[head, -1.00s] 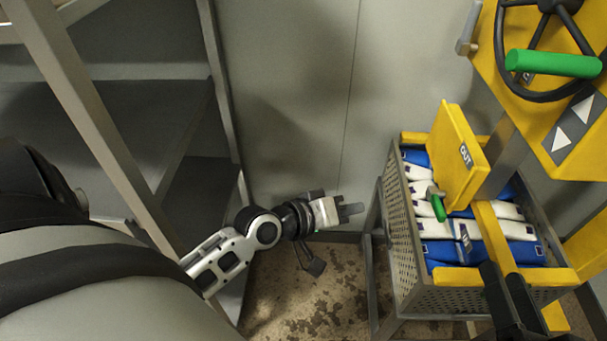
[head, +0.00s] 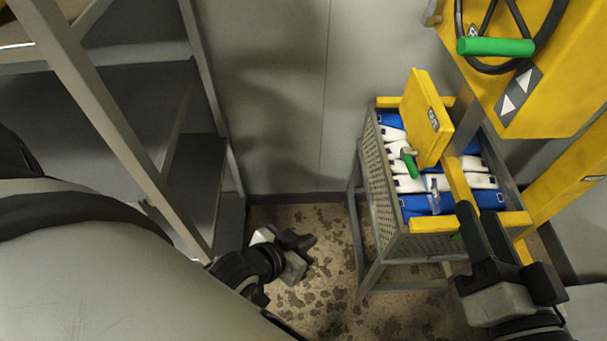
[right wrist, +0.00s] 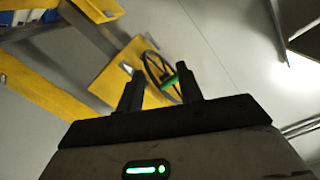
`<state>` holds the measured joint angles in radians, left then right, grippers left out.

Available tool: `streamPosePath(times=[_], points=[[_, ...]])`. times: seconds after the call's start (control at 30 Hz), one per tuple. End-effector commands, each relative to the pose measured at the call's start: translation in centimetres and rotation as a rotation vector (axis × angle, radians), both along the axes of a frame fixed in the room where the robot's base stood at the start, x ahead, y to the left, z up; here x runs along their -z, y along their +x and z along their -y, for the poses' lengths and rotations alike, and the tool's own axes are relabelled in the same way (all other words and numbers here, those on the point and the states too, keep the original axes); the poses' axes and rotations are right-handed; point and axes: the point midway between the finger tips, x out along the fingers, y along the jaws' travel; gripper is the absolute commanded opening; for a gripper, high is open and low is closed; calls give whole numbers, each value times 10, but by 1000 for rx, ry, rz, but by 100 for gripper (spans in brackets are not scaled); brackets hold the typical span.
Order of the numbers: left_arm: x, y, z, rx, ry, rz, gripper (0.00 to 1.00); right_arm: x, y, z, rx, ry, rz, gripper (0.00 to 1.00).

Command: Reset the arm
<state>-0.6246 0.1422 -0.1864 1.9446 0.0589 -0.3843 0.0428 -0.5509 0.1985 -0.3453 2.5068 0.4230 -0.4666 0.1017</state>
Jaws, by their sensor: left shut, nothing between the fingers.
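My left gripper (head: 305,240) is low at the lower left of the head view, above the stained floor, shut and empty, touching nothing. My right gripper (head: 478,225) comes in from the lower right, over the near right corner of the crate. Its two fingers stand apart in the right wrist view (right wrist: 159,88), with nothing between them. In the head view I cannot tell whether it touches the crate's yellow frame.
A perforated crate (head: 375,190) of blue and white packs stands on a grey stand. A yellow panel with a green handle rises over it. A yellow machine with a black handwheel (head: 546,45) is at upper right. A grey rack (head: 120,150) fills the left. Floor between is clear.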

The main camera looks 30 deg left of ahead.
Motion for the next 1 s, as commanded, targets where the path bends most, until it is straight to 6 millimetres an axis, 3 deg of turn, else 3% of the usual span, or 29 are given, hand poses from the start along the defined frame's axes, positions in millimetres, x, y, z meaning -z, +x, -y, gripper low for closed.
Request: streamPosePath(times=[0.53, 0.63, 0.77, 0.87, 1.0], points=[[0, -1, 0, 2, 5, -1, 0, 0, 0, 0, 0, 0, 0, 36], [0, -1, 0, 3, 6, -1, 0, 9, 2, 2, 9, -19, -12, 36], [1, -2, 0, 9, 16, 1, 0, 61, 9, 14, 59, -133, -74, 36], [1, -3, 0, 17, 33, 3, 0, 123, 9, 33, 105, -274, -150, 36], [2, -6, 1, 28, 51, 2, 0, 202, -5, 61, 138, -468, -249, 36]])
